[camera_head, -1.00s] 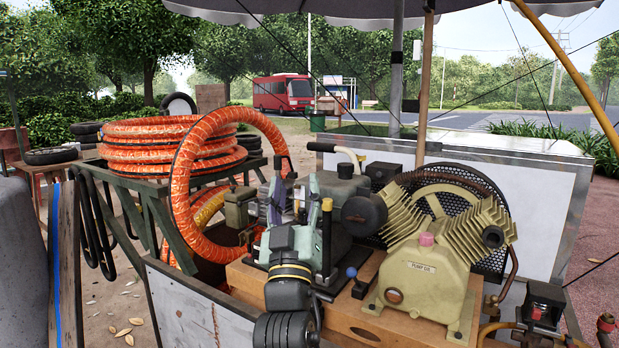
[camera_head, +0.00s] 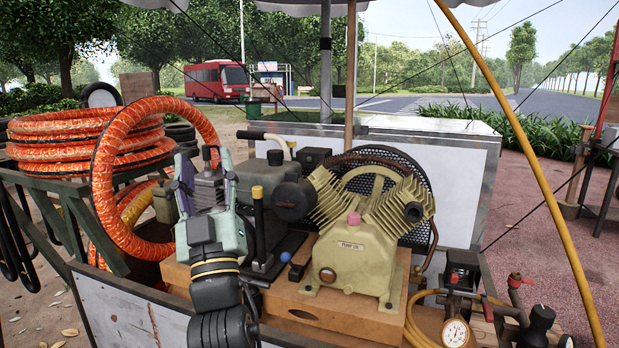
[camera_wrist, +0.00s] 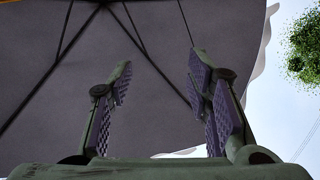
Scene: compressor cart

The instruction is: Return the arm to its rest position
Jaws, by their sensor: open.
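My gripper (camera_head: 205,182) points up in front of the compressor cart, left of the beige pump (camera_head: 355,255). It also shows in the wrist view (camera_wrist: 160,100), with its two purple-padded fingers spread wide and nothing between them. My dark arm is upright below the gripper at the cart's front. The head view does not show clearly whether the arm is clear of the cart's edge.
Orange-wrapped hose coils (camera_head: 90,140) lie on a dark rack at left, one loop close behind my gripper. A pressure gauge (camera_head: 456,332) and yellow hose are at lower right. A yellow pole (camera_head: 535,175) slants at right.

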